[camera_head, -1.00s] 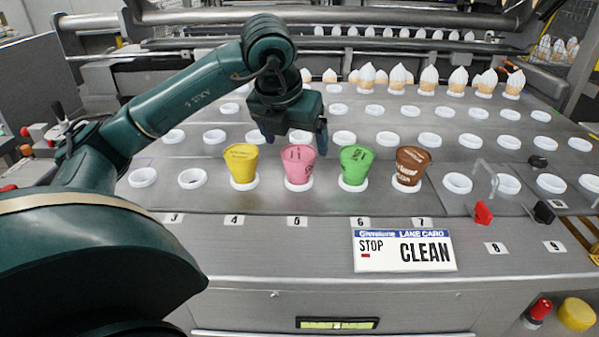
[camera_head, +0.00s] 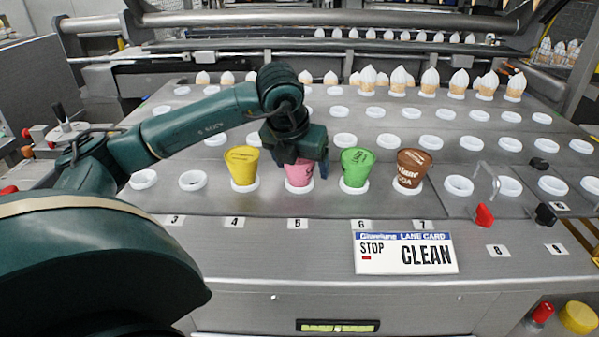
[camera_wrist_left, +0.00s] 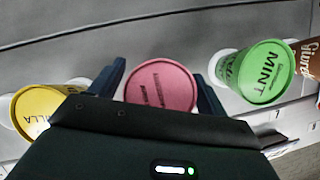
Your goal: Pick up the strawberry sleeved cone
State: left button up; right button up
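The pink sleeved cone (camera_head: 299,176), the strawberry one by its colour, stands in a white ring holder in the front row, between the yellow and green cones. In the left wrist view its round pink top (camera_wrist_left: 161,87) lies between the two dark fingers. My left gripper (camera_head: 303,170) is over the pink cone and hides its upper part in the head view. Its fingers (camera_wrist_left: 160,84) are open, one on each side of the cone. I cannot tell whether they touch it. My right gripper is not in view.
The yellow cone (camera_head: 242,167) stands close on the left, the green cone (camera_head: 356,168) close on the right, and the brown cone (camera_head: 411,169) further right. A lane card (camera_head: 405,254) reading STOP CLEAN is on the front edge.

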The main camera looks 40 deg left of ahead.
pick_arm(q)
jog(key=c, duration=0.8)
jog(key=shift+r, duration=0.1)
